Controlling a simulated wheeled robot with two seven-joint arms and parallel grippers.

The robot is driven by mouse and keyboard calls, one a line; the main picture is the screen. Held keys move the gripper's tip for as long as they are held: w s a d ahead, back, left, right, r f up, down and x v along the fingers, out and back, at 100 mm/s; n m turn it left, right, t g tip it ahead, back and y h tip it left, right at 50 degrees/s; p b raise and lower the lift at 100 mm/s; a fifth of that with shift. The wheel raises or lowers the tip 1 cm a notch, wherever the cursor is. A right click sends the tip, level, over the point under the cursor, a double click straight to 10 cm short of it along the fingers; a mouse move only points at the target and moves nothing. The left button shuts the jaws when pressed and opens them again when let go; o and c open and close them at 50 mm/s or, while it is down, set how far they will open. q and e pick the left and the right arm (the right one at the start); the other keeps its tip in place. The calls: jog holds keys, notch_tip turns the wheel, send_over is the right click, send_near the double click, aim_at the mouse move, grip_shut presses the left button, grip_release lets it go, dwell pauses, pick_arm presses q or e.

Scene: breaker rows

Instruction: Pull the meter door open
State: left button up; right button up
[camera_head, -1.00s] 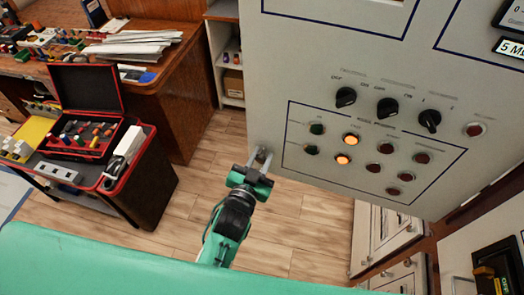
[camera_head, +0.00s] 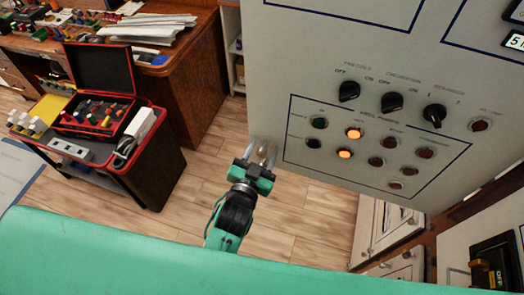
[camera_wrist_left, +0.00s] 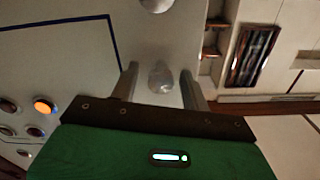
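The meter door appears as a large pale grey panel (camera_head: 300,70) with black rotary knobs and round lights, filling the upper right of the head view; its surface also shows in the left wrist view (camera_wrist_left: 60,65). My left gripper (camera_head: 262,155) is at the panel's lower left corner. In the left wrist view the two fingers of my left gripper (camera_wrist_left: 160,85) stand apart on either side of a small round metal knob (camera_wrist_left: 162,77). Narrow gaps show between knob and fingers, so the gripper looks open around it. My right gripper is not in view.
A red toolbox (camera_head: 98,85) lies open on a low cart at the left, with a wooden desk (camera_head: 190,70) behind it. The wooden floor (camera_head: 200,200) between cart and panel is clear. White cabinet fronts (camera_head: 385,235) stand below the panel.

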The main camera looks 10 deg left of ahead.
pick_arm(q)
jog(key=shift+f, duration=0.1)
jog(key=shift+s+a+f, duration=0.1)
jog(key=shift+s, duration=0.2)
jog(key=s+a+b, duration=0.2)
jog(key=s+b, duration=0.2)
jog(key=s, duration=0.9)
jog(key=shift+b, duration=0.35)
jog(key=shift+a, duration=0.1)
